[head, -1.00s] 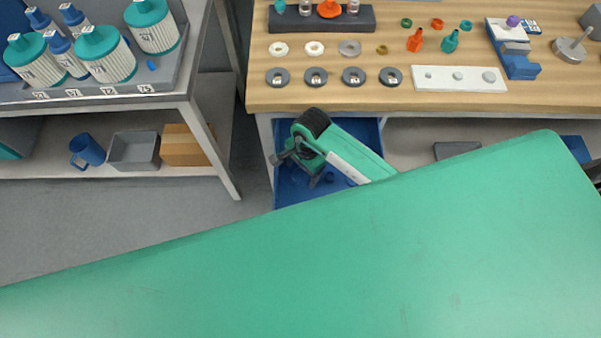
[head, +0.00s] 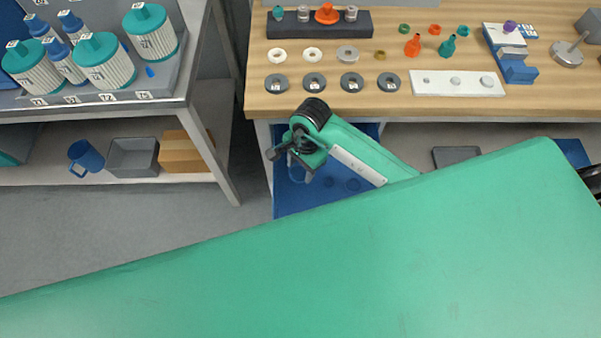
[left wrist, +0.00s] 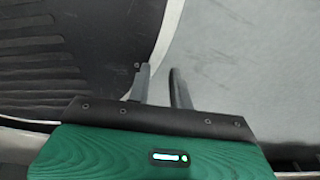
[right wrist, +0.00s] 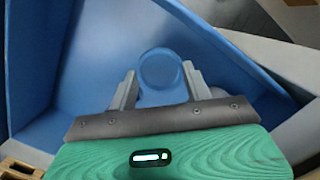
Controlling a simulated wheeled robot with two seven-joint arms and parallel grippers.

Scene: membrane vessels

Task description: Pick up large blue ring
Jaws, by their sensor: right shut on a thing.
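The large blue ring (right wrist: 144,70) is between the fingers of my right gripper (right wrist: 160,77) in the right wrist view. The fingers are shut on it from both sides. In the head view my right gripper (head: 297,158) is over the blue bin (head: 315,203) in front of the wooden bench, with the ring faintly visible under it. Smaller dark blue round pieces (head: 353,185) lie in the bin. My left gripper (left wrist: 160,82) shows only in the left wrist view; its fingers are a little apart with nothing between them.
The wooden bench (head: 440,108) holds several grey and white rings, small fittings and a white plate (head: 457,84). A grey rack (head: 170,78) with filter cartridges stands at the left. Its lower shelf holds a blue mug (head: 85,157), a grey bin (head: 133,157) and a cardboard box (head: 183,153).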

